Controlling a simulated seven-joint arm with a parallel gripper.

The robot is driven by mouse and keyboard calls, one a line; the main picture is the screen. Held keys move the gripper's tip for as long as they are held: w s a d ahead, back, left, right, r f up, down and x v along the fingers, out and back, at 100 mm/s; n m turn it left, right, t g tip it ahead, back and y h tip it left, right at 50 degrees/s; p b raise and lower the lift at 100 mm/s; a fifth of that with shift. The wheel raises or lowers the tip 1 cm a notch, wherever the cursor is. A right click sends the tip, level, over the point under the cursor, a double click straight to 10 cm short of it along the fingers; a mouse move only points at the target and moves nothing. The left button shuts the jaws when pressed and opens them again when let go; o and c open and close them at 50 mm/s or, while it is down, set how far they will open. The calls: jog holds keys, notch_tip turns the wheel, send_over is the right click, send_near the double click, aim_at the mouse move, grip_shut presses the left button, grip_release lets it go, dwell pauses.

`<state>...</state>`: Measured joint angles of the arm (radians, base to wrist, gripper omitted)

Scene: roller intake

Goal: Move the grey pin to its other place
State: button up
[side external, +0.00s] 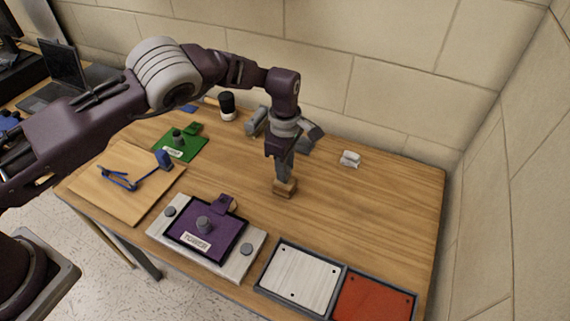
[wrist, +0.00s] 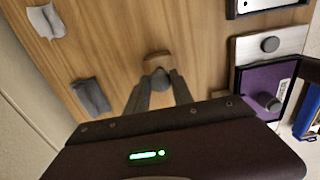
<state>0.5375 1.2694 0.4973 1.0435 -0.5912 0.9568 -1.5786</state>
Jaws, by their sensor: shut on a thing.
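My gripper (side external: 284,178) points down at a small wooden block (side external: 285,189) on the table. In the wrist view my gripper (wrist: 159,82) is shut on the grey pin (wrist: 158,72), of which only a small part shows between the fingertips. The wooden block (wrist: 156,57) shows just beyond the fingertips. The pin is at the block, but I cannot tell whether it sits in it or just above it. In the side view the fingers hide the pin.
A purple plate (side external: 230,236) with a grey knob lies on a pale base (side external: 160,231) at the front. Two trays, white (side external: 300,276) and red (side external: 372,300), lie to its right. A green plate (side external: 190,150) and a wooden board (side external: 115,200) are left. A crumpled white thing (side external: 350,158) lies behind right.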

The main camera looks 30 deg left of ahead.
jog(key=shift+f, duration=0.85)
jog(key=o, duration=0.7)
jog(key=shift+f, duration=0.1)
jog(key=shift+o, duration=0.2)
jog(key=shift+r, duration=1.55)
jog(key=o, duration=0.6)
